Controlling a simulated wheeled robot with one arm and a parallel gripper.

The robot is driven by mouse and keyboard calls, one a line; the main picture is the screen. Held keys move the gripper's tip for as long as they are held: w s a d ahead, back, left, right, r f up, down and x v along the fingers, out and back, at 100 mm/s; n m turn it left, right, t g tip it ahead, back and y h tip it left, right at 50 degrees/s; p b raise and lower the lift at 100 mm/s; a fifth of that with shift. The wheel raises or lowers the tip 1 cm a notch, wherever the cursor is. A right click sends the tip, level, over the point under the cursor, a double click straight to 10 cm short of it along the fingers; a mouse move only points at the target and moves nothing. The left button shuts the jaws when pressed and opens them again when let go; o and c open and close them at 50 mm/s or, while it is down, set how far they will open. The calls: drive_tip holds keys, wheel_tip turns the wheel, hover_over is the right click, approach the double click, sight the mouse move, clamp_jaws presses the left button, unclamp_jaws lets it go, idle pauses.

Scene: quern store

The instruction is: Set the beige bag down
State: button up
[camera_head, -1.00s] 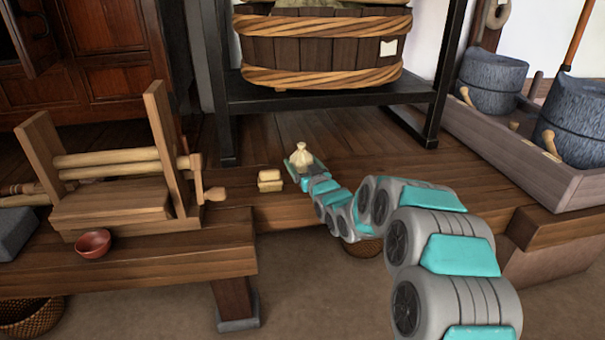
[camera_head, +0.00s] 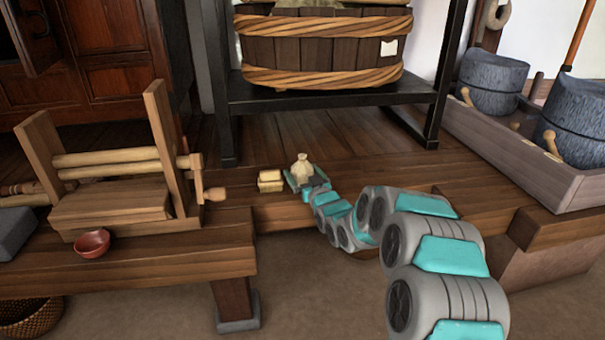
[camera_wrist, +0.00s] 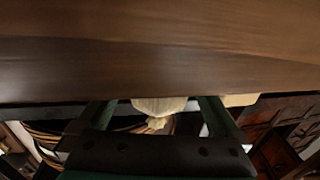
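The small beige bag (camera_head: 301,169) stands upright with its tied neck up, on the wooden ledge (camera_head: 262,197) in front of the black rack. It also shows in the wrist view (camera_wrist: 158,106), bottom against the wood and neck pointing down in that picture. My gripper (camera_head: 305,178) is open around the bag. In the wrist view my gripper's fingers (camera_wrist: 158,103) stand on either side of the bag, with a visible gap on both sides. The bag's lower front is partly hidden by my gripper in the head view.
Pale yellow blocks (camera_head: 270,181) sit just left of the bag. A wooden roller press (camera_head: 110,180) and a red bowl (camera_head: 92,243) are on the left bench. The black rack (camera_head: 330,98) holds a wooden tub (camera_head: 325,50). A trough with stone querns (camera_head: 490,82) stands at right.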

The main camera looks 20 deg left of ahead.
drive_tip(key=shift+s+d+r, duration=0.1)
drive_tip(key=shift+r, duration=0.05)
drive_tip(key=v, duration=1.1)
drive_tip(key=shift+s+d+p, duration=0.25)
drive_tip(key=shift+s+p, duration=0.05)
drive_tip(key=shift+p, duration=0.1)
